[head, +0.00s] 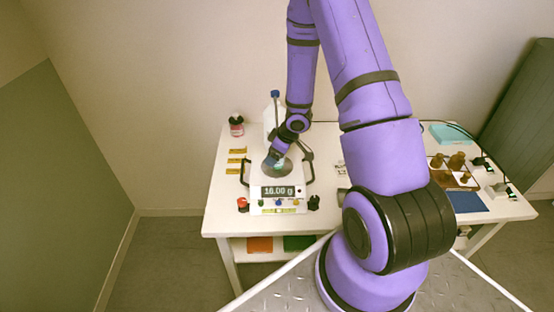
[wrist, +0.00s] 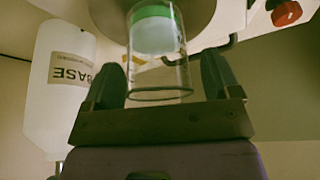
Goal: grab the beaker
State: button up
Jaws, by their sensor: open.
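The beaker (wrist: 160,72) is a clear glass cylinder with a green and whitish band inside it, seen in the wrist view. It stands on the round pan of the scale (head: 270,192), whose display reads 16.00 g. My gripper (wrist: 168,82) is open, with one dark finger on each side of the beaker's rim end. I cannot tell whether the fingers touch the glass. In the head view my gripper (head: 275,158) is over the scale pan and mostly covers the beaker.
A white bottle labelled BASE (wrist: 58,85) stands close beside my gripper. A small pink bottle (head: 237,127) and yellow labels (head: 235,161) are at the table's left. A tray of brown bottles (head: 455,170) and a blue mat (head: 467,202) are at the right.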

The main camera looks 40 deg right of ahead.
jog(key=shift+w+f, duration=0.1)
jog(key=shift+f, duration=0.5)
jog(key=shift+c, duration=0.3)
